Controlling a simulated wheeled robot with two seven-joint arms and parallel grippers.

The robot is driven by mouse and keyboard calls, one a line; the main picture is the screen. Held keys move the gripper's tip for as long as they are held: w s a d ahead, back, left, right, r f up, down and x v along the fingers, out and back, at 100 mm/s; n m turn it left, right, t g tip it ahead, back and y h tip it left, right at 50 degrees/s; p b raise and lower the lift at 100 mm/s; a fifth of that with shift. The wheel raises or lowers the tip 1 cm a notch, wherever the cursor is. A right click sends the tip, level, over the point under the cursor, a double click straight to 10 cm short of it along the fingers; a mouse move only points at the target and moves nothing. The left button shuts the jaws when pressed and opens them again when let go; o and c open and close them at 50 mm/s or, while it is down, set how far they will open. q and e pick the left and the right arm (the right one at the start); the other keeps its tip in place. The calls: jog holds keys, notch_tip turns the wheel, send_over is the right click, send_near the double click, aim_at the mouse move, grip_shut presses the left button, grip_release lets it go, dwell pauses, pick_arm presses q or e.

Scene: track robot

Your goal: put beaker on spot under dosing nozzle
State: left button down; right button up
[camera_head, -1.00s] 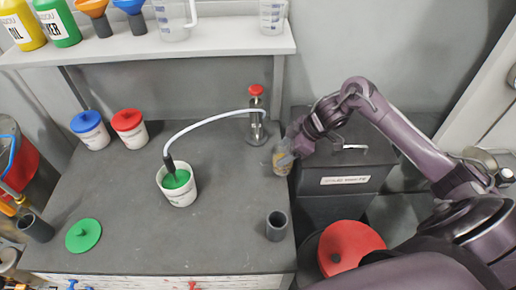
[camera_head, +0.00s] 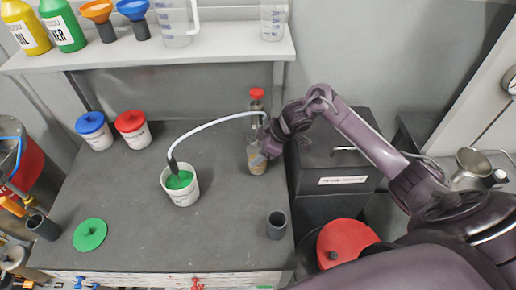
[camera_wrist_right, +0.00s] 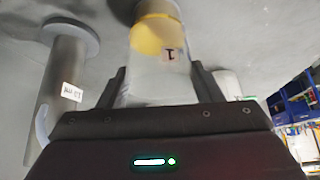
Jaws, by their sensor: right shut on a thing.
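A clear beaker (camera_head: 256,166) with yellow-brown contents is held upright in front of the dosing post (camera_head: 257,103), which has a red top. My right gripper (camera_head: 269,150) is shut on it from the right. In the right wrist view the beaker (camera_wrist_right: 158,45) sits between the fingers of my right gripper (camera_wrist_right: 157,78), with its base close to the grey surface. A grey cylinder with a flange (camera_wrist_right: 70,40) stands beside it there. The nozzle outlet and the spot under it are hidden, and I cannot tell whether the beaker's base touches the table. My left gripper is out of view.
A white hose (camera_head: 208,126) arches from the post to a bucket of green stuff (camera_head: 181,187). A dark cup (camera_head: 276,226) stands nearer. Lidded tubs (camera_head: 131,128) and a green lid (camera_head: 89,235) are at left.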

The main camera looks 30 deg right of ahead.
jog(key=shift+f, duration=0.1)
jog(key=shift+f, duration=0.1)
jog(key=o, duration=1.5)
jog(key=shift+c, duration=0.2)
jog(key=shift+d+r, duration=0.15)
jog(key=shift+r, duration=0.05)
jog(key=b+v, duration=0.1)
jog(key=v, duration=1)
jog(key=shift+s+r+b, duration=0.25)
jog(key=shift+r+b, duration=0.05)
jog(key=shift+d, duration=0.1)
jog(key=shift+s+f, duration=0.1)
